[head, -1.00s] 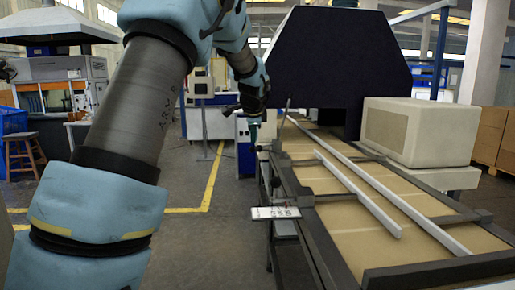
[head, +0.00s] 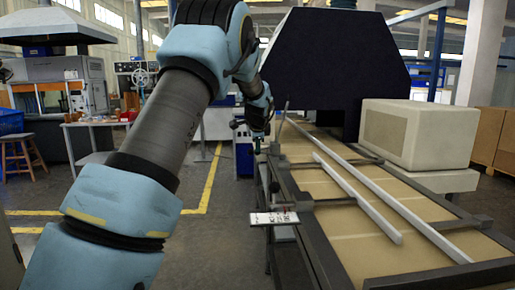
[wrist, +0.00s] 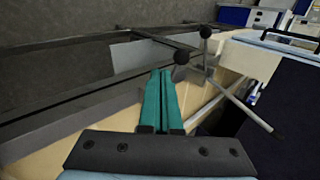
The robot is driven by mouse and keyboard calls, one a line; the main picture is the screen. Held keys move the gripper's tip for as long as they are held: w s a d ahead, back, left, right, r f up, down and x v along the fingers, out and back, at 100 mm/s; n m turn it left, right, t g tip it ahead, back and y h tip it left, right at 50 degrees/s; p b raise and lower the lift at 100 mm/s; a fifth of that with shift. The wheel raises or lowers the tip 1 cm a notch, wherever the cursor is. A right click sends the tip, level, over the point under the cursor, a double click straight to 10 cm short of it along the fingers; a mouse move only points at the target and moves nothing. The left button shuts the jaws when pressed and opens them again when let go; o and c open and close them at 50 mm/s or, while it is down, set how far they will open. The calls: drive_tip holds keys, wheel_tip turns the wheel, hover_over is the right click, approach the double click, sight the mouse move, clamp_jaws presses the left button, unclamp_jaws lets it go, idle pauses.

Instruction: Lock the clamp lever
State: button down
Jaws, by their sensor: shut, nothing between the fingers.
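My gripper (head: 257,143) is at the near left edge of the conveyor machine, in front of the dark hood. In the wrist view its two green fingers (wrist: 162,73) are together and empty. A lever with a black ball knob (wrist: 181,56) lies just beyond the fingertips, slightly to the right; I cannot tell whether they touch. A second black knob (wrist: 206,32) stands on a short rod farther right. A slanted silver rod (wrist: 245,108) runs from near its foot; it also rises in the head view (head: 284,118). I cannot tell which of these is the clamp lever.
The conveyor bed (head: 345,225) has two long pale rails on it. A white label plate (head: 274,218) sticks out from its left side. The dark hood (head: 330,65) rises behind, and a beige box (head: 418,133) stands right. The aisle floor to the left is open.

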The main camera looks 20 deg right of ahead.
sight(257, 154)
drive_tip(key=w+d+f+p, duration=0.1)
drive_tip(key=w+f+p, duration=0.1)
drive_tip(key=w, duration=0.3)
drive_tip(key=shift+w+d+f, duration=0.25)
drive_tip(key=shift+w+f, duration=0.15)
drive_tip(key=shift+f, duration=0.15)
